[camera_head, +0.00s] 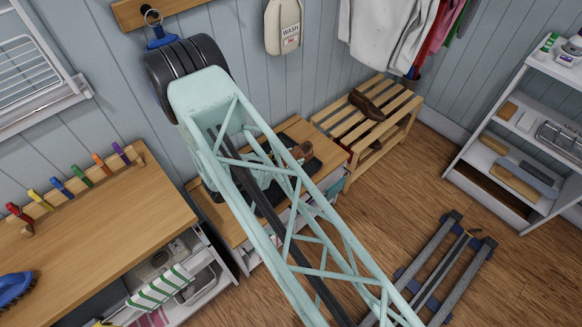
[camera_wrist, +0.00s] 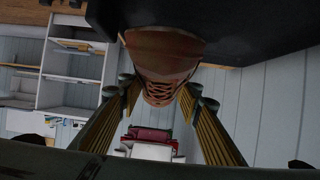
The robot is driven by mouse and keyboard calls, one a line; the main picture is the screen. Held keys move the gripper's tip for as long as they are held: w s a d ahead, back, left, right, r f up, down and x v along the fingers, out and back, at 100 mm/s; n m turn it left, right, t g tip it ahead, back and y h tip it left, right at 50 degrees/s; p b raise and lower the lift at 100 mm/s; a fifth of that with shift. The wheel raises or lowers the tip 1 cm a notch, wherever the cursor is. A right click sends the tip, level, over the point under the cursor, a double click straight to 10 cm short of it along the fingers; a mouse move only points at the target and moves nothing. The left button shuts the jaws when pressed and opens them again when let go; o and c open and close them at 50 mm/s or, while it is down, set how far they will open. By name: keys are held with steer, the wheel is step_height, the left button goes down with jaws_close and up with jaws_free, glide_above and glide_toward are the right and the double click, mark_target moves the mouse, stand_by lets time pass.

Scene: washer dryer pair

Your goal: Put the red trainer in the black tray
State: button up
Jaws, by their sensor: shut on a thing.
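A reddish trainer (camera_wrist: 160,65) with laces fills the upper middle of the wrist view. My gripper (camera_wrist: 163,93) is shut on it, with one finger on each side. A reddish-brown patch (camera_head: 302,151), probably the same trainer, shows through my arm's lattice in the head view. The black tray (camera_head: 313,166) lies on the wooden bench, mostly covered by my arm. A large black surface (camera_wrist: 250,30), probably this tray, shows beside the trainer in the wrist view. I cannot tell whether they touch.
A brown shoe (camera_head: 366,105) sits on a slatted bench (camera_head: 398,108) behind and right. A worktop (camera_head: 110,225) with coloured pegs stands at left. White shelves (camera_head: 540,130) stand at right. Hanging clothes (camera_head: 385,30) are above the slatted bench.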

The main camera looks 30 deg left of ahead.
steer(key=shift+f, duration=0.4)
steer(key=shift+f, duration=0.1)
steer(key=shift+f+b, duration=0.6)
steer(key=shift+f, duration=1.2)
steer(key=shift+f, duration=0.1)
steer(key=o, duration=0.9)
steer(key=shift+s+a+r, duration=0.1)
steer(key=shift+s+r, duration=0.15)
steer(key=shift+p+v, duration=0.65)
steer(key=shift+v, duration=1.8)
